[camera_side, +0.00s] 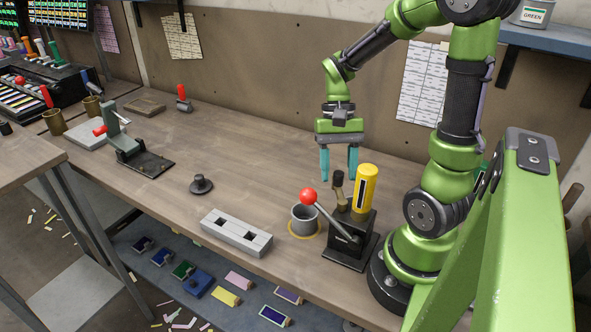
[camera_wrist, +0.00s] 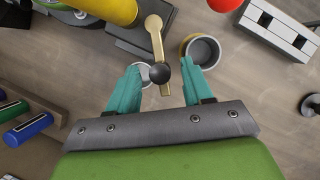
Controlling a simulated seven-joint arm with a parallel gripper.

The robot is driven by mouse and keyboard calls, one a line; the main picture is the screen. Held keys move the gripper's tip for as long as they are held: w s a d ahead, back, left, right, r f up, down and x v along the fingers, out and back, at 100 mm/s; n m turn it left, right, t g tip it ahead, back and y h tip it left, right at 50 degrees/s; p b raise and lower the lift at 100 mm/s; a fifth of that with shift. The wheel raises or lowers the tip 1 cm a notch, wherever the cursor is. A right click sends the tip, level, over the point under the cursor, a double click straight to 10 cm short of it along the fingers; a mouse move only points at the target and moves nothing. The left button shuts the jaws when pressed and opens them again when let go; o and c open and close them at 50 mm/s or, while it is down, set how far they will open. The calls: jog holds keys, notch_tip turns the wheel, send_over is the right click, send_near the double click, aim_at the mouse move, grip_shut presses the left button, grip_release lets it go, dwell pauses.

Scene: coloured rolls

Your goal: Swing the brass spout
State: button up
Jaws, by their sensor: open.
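The brass spout (camera_wrist: 155,40) with a black knob (camera_wrist: 159,73) at its end sticks out of a dark dispenser (camera_side: 350,235). In the side view the spout (camera_side: 338,196) stands beside the dispenser's yellow cylinder (camera_side: 366,188). My gripper (camera_side: 338,178) is open, its teal fingers pointing down, just above and behind the spout. In the wrist view the knob shows between the open fingertips (camera_wrist: 163,76), with gaps on both sides. I cannot tell whether the fingers are down at knob height.
A grey cup (camera_side: 305,220) stands on a yellow ring beside the dispenser. A lever with a red ball (camera_side: 308,196) leans over it. A grey two-hole block (camera_side: 236,232) and a dark knobbed disc (camera_side: 201,184) lie left.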

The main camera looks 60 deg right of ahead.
jog(key=shift+f, duration=0.15)
jog(key=shift+c, duration=0.3)
grip_shut()
jog(key=shift+a, duration=0.1)
jog(key=shift+w+a+n+g+h, duration=0.25)
jog(key=shift+w+a+n+h, duration=0.15)
jog(key=shift+n, duration=0.75)
jog(key=shift+w+a+n+g+h, duration=0.2)
jog(key=shift+w+a+n+h, duration=0.2)
jog(key=shift+n, duration=0.7)
jog(key=shift+w+a+n+g+h, duration=0.3)
jog(key=shift+a+n, duration=0.2)
jog(key=shift+n, duration=0.65)
